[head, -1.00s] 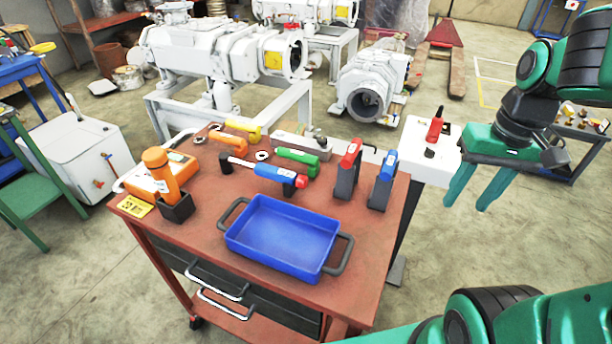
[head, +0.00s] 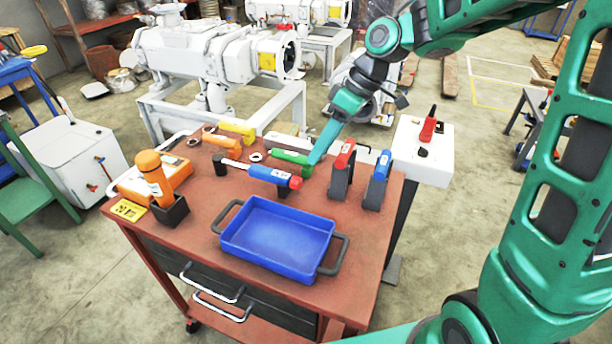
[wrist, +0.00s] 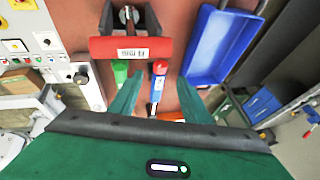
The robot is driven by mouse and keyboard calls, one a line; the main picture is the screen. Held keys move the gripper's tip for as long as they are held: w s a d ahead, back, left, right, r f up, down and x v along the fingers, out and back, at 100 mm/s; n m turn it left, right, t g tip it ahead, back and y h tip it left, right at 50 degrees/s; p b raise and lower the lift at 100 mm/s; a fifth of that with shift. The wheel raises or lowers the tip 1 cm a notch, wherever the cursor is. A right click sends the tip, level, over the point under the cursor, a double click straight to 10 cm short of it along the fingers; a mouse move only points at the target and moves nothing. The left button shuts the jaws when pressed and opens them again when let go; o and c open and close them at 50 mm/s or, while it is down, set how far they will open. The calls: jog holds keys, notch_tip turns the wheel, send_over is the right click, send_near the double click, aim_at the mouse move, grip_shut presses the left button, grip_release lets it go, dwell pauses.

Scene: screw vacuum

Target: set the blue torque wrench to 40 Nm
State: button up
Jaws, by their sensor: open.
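The blue torque wrench (head: 268,174) lies across a small dark holder on the brown bench top, with a red end cap at right and a silver shaft and black head at left. In the wrist view, the blue wrench (wrist: 158,86) shows between my two green fingers, with its red end toward the top. My gripper (head: 316,158) is open and empty in the head view, its fingertips over the area just behind the wrench's red end. The fingers overlap in that view. The wrist view shows the gripper (wrist: 160,82) with fingers spread. The wrench's scale is too small to read.
The green handle (head: 292,158) lies behind the wrench. A blue tray (head: 278,235) is in front. An orange cylinder (head: 153,175) stands at left.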

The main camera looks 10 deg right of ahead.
aim_at(300, 183)
jog(key=x, duration=0.9)
jog(key=shift+a+f, duration=0.15)
jog(key=shift+f, duration=0.15)
jog(key=shift+c, duration=0.6)
jog(key=c, duration=0.9)
jog(key=shift+c, duration=0.2)
